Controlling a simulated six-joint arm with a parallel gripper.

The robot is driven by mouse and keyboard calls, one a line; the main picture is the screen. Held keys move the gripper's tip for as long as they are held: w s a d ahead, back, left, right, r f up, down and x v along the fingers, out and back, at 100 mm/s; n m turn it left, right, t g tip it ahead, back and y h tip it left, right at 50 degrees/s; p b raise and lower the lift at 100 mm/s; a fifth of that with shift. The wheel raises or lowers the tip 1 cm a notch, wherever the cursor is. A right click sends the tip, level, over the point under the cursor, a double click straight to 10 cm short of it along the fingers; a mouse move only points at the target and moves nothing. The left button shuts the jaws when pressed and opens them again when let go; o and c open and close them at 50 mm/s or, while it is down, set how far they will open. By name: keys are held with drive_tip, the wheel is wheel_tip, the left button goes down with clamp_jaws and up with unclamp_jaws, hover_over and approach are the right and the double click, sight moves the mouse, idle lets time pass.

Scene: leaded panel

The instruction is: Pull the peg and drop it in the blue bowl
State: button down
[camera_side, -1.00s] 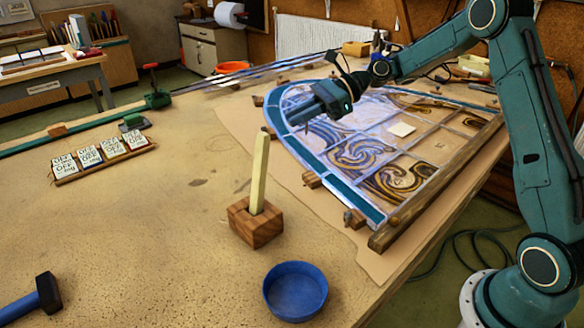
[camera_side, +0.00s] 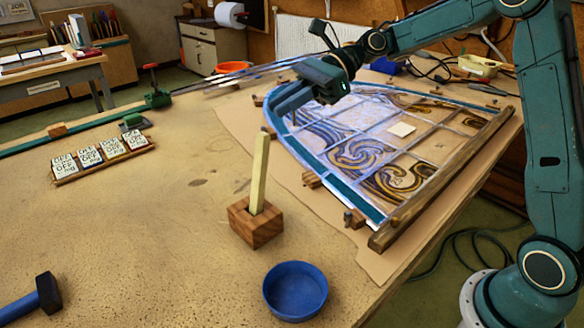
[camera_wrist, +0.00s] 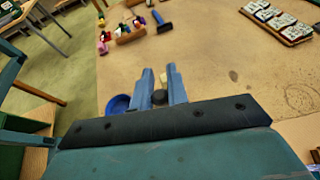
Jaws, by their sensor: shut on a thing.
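The pale yellow peg (camera_side: 260,172) stands upright, leaning slightly, in a brown wooden block (camera_side: 256,222) on the table. Its end also shows past my fingertips in the wrist view (camera_wrist: 163,77). The blue bowl (camera_side: 295,291) sits in front and right of the block, empty; part of it shows left of my fingers in the wrist view (camera_wrist: 117,103). My gripper (camera_side: 279,103) is over the leaded panel's far left edge, apart from the peg. In the wrist view its fingers (camera_wrist: 159,69) are shut on a small dark thing (camera_wrist: 159,97), whose kind I cannot tell.
The leaded panel (camera_side: 390,150) lies on brown paper at the right, edged by wooden blocks and strips. A rack of cards (camera_side: 102,155) is at the left. A hammer (camera_side: 30,300) lies front left. The table between cards and block is clear.

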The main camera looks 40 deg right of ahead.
drive_tip(key=s+a+n+g, duration=0.5)
drive_tip(key=s+a, duration=0.8)
drive_tip(key=s, duration=0.3)
drive_tip(key=shift+s+f, duration=0.15)
drive_tip(key=shift+f, duration=2.45)
drive_tip(key=shift+f, duration=0.1)
wheel_tip(320, 180, down, 10)
drive_tip(key=shift+a, duration=0.1)
drive_tip(key=shift+s+a, duration=0.15)
drive_tip(key=shift+a, duration=0.5)
